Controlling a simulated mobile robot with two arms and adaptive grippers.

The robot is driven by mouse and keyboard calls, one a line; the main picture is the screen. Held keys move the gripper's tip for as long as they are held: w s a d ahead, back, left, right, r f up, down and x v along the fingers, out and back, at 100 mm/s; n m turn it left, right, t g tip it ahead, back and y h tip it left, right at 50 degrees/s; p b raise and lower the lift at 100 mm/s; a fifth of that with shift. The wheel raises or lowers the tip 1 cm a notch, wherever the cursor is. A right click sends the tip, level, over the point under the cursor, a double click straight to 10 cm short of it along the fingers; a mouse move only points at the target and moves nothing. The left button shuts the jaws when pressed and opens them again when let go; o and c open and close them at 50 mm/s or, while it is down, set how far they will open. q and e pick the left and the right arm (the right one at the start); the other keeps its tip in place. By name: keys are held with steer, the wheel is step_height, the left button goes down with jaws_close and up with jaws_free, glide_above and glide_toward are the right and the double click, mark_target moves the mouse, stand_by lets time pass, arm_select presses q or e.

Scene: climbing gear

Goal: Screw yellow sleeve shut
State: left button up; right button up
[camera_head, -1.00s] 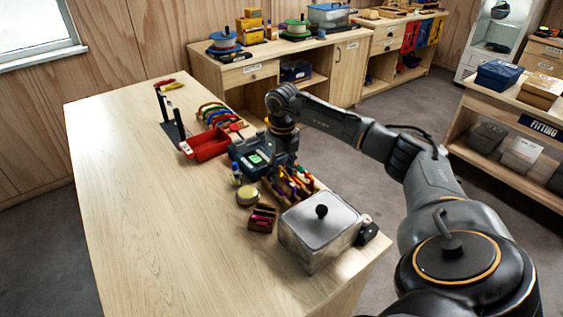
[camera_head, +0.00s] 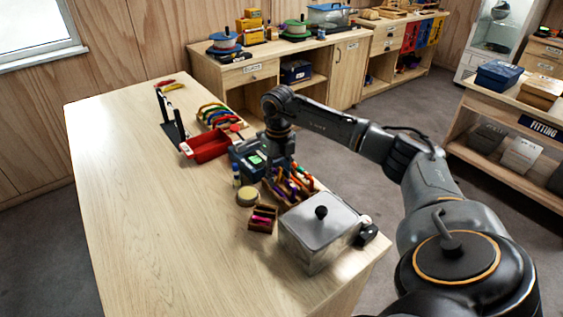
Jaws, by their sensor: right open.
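I cannot make out the yellow sleeve with certainty. A yellow and red piece (camera_head: 167,85) lies at the far left end of the wooden table (camera_head: 150,210). A wooden rack with upright coloured pieces (camera_head: 292,187), some yellow, stands near the right edge. My right gripper (camera_head: 278,170) points down between that rack and a dark blue device with a green screen (camera_head: 243,151). It is open; its fingertips are small and partly hidden against the rack, and I see nothing held. My left gripper is out of view.
A lidded metal box (camera_head: 318,238) stands at the near right corner. The table's left half is clear.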

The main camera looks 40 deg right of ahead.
mark_target(283, 176)
steer(key=shift+w+a, duration=0.1)
steer(key=shift+a, duration=0.95)
steer(key=shift+f, duration=0.2)
steer(key=shift+f+b, duration=0.75)
steer(key=shift+f, duration=0.5)
steer(key=shift+d, duration=0.15)
steer(key=shift+s+d, duration=0.2)
steer(key=shift+d, duration=1.3)
steer(key=shift+r, duration=0.1)
